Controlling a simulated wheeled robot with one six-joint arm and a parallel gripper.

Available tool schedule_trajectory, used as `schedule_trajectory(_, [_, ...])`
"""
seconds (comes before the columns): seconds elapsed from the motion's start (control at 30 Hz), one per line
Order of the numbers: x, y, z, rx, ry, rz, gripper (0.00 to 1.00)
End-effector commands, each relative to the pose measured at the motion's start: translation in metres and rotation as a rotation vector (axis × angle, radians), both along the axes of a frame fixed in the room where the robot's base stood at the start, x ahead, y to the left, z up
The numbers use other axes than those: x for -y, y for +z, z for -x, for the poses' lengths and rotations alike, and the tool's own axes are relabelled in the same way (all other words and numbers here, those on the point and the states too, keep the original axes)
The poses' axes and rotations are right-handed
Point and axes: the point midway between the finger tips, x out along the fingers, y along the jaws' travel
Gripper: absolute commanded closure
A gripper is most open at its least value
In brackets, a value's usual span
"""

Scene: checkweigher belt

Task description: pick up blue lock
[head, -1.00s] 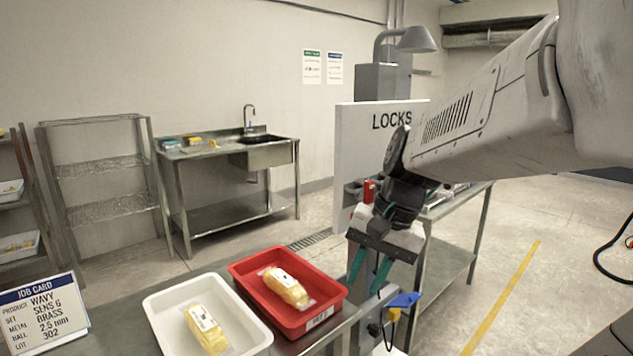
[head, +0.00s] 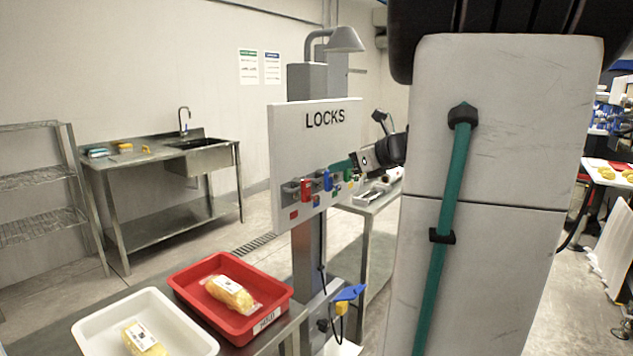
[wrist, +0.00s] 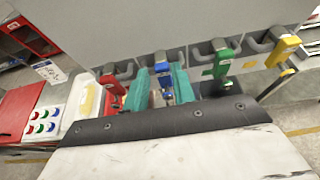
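The blue lock (head: 328,181) hangs on a hook of the white LOCKS board (head: 290,130), between a red lock (head: 306,189) and a green lock (head: 348,174). My gripper (head: 340,166) reaches the board from the right, its teal fingers close to the blue lock. In the wrist view my gripper (wrist: 161,88) is open, with one teal finger on each side of the blue lock (wrist: 163,72). Gaps seem to show between lock and fingers; contact cannot be told.
In the wrist view the red lock (wrist: 111,86) hangs close left of the fingers. The green lock (wrist: 222,62) and a yellow lock (wrist: 284,47) hang to the right. A red tray (head: 184,286) and a white tray (head: 90,333) stand in the front left.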

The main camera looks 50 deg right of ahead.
Motion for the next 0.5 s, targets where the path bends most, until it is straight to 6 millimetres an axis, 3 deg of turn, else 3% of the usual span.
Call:
schedule_trajectory(0.3, [-0.002, -0.020, -0.041, -0.001, 0.004, 0.002, 0.74])
schedule_trajectory(0.5, [-0.003, -0.023, -0.049, -0.002, 0.002, 0.004, 0.74])
